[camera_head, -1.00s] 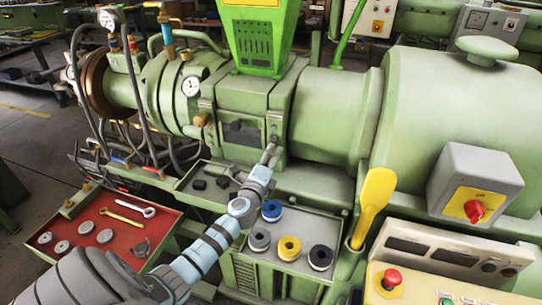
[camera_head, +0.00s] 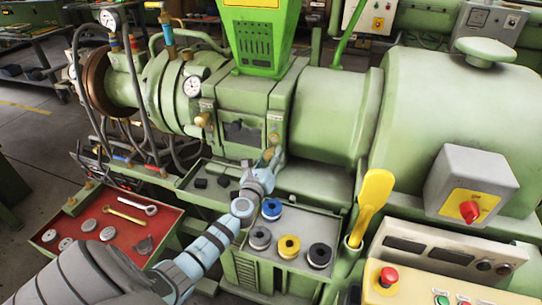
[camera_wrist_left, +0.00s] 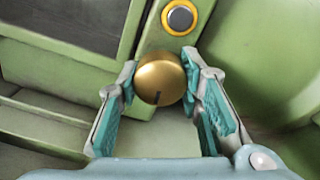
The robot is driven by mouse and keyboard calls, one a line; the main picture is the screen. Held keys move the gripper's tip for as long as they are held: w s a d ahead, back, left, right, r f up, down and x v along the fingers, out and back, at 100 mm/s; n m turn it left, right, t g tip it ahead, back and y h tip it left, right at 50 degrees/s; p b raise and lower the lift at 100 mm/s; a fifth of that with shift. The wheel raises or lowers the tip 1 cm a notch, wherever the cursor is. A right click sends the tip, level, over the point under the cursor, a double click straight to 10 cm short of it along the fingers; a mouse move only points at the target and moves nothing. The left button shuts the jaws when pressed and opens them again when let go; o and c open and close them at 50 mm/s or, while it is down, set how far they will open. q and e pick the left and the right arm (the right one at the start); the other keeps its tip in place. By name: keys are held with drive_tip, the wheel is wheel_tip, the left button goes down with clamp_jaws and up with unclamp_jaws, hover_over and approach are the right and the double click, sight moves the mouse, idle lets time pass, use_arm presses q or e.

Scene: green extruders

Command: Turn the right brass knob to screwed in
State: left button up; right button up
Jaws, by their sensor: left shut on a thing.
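The right brass knob (camera_head: 268,154) sits low on the green extruder's front block (camera_head: 243,113). It also shows in the left wrist view (camera_wrist_left: 160,75), round and gold, with a short dark mark near its lower edge. My left gripper (camera_head: 272,157) is at this knob, its teal-padded fingers (camera_wrist_left: 162,85) on either side and shut on it. How far the knob is screwed in cannot be told. Another brass knob (camera_head: 203,119) is on the left of the block. My right gripper is not in view.
A black button with a yellow ring (camera_wrist_left: 180,18) is just beyond the knob. Below the arm is a grey tray (camera_head: 303,226) with several ringed parts. A red tray (camera_head: 75,222) with tools is at left. A yellow-handled lever (camera_head: 372,200) stands at right.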

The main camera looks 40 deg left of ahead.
use_arm(q)
drive_tip(key=shift+f+m, duration=0.1)
drive_tip(key=shift+m, duration=0.5)
drive_tip(key=o, duration=1.2)
drive_tip(key=v, duration=1.2)
